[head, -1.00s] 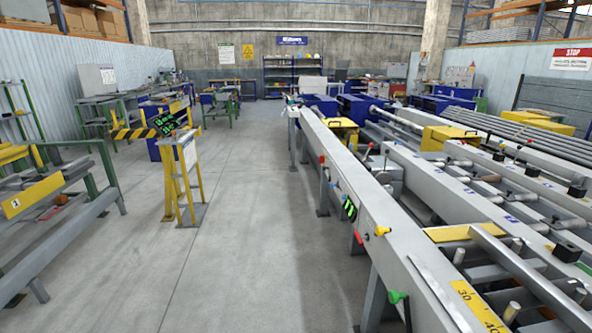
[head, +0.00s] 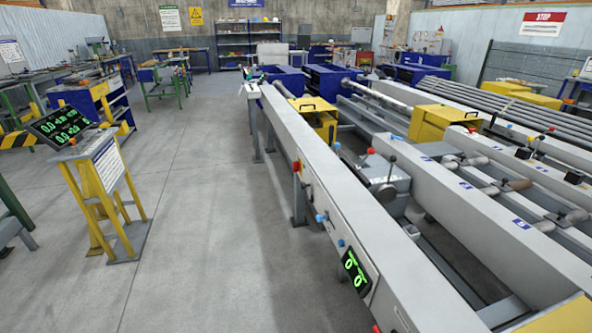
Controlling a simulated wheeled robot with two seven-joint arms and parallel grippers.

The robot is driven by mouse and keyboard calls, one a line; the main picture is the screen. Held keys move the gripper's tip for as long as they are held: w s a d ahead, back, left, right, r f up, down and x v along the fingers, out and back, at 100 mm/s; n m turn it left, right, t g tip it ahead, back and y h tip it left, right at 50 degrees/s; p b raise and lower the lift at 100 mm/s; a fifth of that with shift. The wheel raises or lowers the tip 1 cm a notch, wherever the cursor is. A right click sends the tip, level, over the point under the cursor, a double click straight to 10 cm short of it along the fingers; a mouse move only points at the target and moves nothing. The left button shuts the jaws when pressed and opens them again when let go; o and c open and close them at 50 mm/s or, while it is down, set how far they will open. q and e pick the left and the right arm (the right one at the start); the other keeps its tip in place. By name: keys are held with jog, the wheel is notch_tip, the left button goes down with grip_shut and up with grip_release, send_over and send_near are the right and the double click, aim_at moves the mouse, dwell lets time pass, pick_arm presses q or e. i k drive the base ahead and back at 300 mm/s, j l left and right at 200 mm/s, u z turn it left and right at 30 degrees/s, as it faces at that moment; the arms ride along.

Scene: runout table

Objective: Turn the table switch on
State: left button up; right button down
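The long grey runout table (head: 384,257) runs from the near right to the back middle. Its left side carries a dark panel with green lit marks (head: 355,272), two small blue knobs (head: 321,218) and a red knob (head: 296,166) farther along. Another red knob (head: 376,328) is cut by the bottom edge. I cannot tell which of these fittings is the table switch, or whether it is on. Neither of my grippers is in view.
A yellow stand (head: 104,190) with a lit green readout (head: 62,126) stands at the left. Clear grey floor (head: 205,220) lies between it and the table. A green-legged bench (head: 162,84) and shelves (head: 250,46) are farther back.

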aim_at(297, 168)
jog(key=i+j+z, duration=0.25)
jog(key=z, duration=0.25)
jog(key=i+j+z, duration=0.5)
jog(key=k+l, duration=0.1)
